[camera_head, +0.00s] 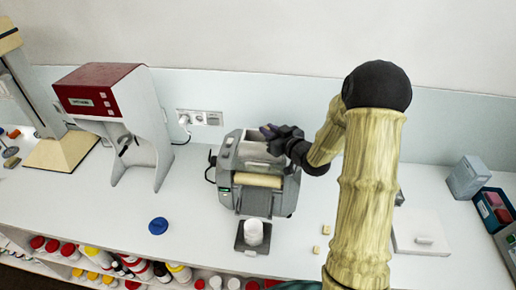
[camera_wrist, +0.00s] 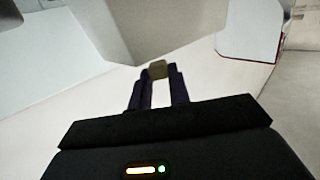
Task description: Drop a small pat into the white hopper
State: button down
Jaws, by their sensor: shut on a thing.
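The mill (camera_head: 228,158) stands on the counter in the middle of the head view, with the white hopper (camera_head: 256,150) open on top and a cream roller below it. My gripper (camera_head: 268,130) is over the back part of the hopper, its fingers pointing left. The held pat cannot be made out in the head view. Two more small pats (camera_head: 326,229) (camera_head: 316,250) lie on the counter to the right of the mill.
A white jar (camera_head: 253,232) stands on a dark plate in front of the mill. A blue lid (camera_head: 158,226) lies to the left. A red and white machine (camera_head: 148,130) stands further left. A white slab (camera_head: 420,234) and a blue tray (camera_head: 483,207) are at the right.

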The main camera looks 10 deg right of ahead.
jog(key=shift+f, duration=0.8)
jog(key=c, duration=1.2)
grip_release()
jog(key=shift+c, duration=0.2)
jog(key=b+v, duration=0.6)
jog(key=v, duration=1.1)
jog(key=shift+b, duration=0.3)
jog(key=shift+s+d, duration=0.1)
jog(key=shift+s, duration=0.2)
jog(key=shift+w+f, duration=0.1)
